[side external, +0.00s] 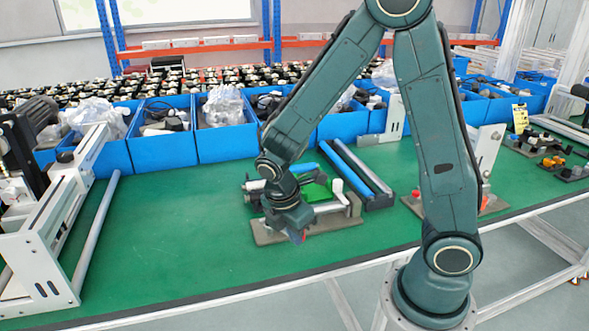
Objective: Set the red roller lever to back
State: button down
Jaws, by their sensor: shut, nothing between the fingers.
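My gripper (297,237) points down at the front of a small fixture on the green table. It is shut, with nothing seen held between the fingers. The fixture has a grey base plate (348,218), a grey cylinder and an upright white lever (338,190). A small reddish patch shows at the fingertips; I cannot tell if it is the red roller lever or part of my gripper. Another red part (488,203) shows on a second grey plate to the right, partly behind my arm. I cannot tell which way any red lever is set.
Blue and grey rollers (358,170) lie in a tray just behind the fixture. Blue bins (163,150) line the back of the table. A white frame (50,235) with a grey roller stands at left. The green table (175,245) is clear between that frame and the fixture.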

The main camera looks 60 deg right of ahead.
jog(key=shift+s+d, duration=0.15)
jog(key=shift+d, duration=0.1)
dwell(0.3)
jog(key=shift+a, duration=0.15)
jog(key=a+r, duration=0.6)
jog(key=r, duration=0.3)
jog(key=shift+a+r, duration=0.25)
jog(key=shift+r, duration=0.15)
dwell(0.5)
